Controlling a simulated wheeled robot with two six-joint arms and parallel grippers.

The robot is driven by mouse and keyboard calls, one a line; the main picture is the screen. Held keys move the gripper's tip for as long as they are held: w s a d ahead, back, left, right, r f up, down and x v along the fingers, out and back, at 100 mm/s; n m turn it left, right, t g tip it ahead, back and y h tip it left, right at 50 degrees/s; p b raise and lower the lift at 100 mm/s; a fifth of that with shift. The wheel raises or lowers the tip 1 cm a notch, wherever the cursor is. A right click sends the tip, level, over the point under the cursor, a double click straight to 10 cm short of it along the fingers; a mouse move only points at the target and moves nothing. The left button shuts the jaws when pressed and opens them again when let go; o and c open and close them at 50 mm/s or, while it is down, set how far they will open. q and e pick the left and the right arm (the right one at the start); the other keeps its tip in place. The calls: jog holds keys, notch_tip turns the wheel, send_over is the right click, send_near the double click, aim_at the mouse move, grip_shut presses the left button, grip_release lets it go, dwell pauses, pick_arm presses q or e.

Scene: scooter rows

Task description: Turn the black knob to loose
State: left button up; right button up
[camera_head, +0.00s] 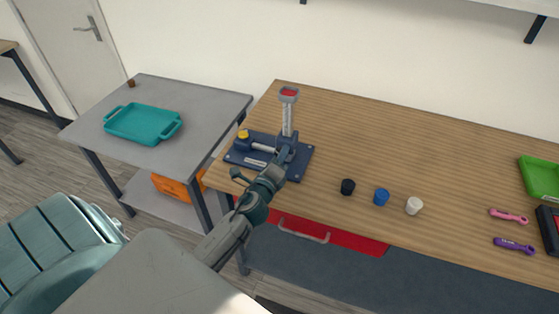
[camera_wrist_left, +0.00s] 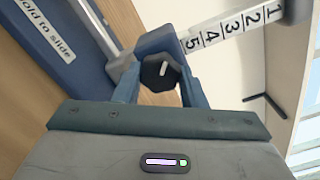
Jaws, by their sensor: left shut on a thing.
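The black knob (camera_wrist_left: 155,74) shows in the left wrist view, a faceted knob with a short white mark on its face. It sits on a blue block beside a white scale numbered 1 to 5. My left gripper (camera_wrist_left: 158,80) has one finger on each side of the knob and is shut on it. In the head view my left gripper (camera_head: 284,155) reaches the blue fixture (camera_head: 298,172) at the foot of its upright scale post (camera_head: 287,120), and hides the knob. My right gripper is not in view.
The fixture's yellow-topped part (camera_head: 243,134) is at its left. Black (camera_head: 347,187), blue (camera_head: 381,197) and white (camera_head: 413,206) caps stand to the right on the wooden bench (camera_head: 400,140). A teal tray (camera_head: 143,123) sits on the grey side table (camera_head: 205,100).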

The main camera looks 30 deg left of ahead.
pick_arm(q)
jog(key=n+b, duration=0.1)
jog(key=n, duration=0.1)
jog(key=shift+f+n, duration=0.15)
jog(key=shift+n, duration=0.25)
jog(key=n+b, duration=0.2)
jog(key=n, duration=0.1)
jog(key=shift+n+b, duration=0.3)
jog(key=shift+b, duration=0.05)
jog(key=n+b, duration=0.4)
jog(key=n, duration=0.2)
jog(key=n+b, duration=0.1)
jog(key=n, duration=0.2)
jog(key=shift+b, duration=0.3)
jog(key=n+b, duration=0.1)
jog(key=n, duration=0.1)
jog(key=shift+n, duration=0.4)
jog(key=n+b, duration=0.2)
jog(key=shift+n, duration=0.4)
jog(key=shift+n+b, duration=0.5)
jog(key=shift+n, duration=1.4)
jog(key=shift+a+n+b, duration=0.1)
jog(key=shift+n+b, duration=0.4)
jog(key=shift+n, duration=0.3)
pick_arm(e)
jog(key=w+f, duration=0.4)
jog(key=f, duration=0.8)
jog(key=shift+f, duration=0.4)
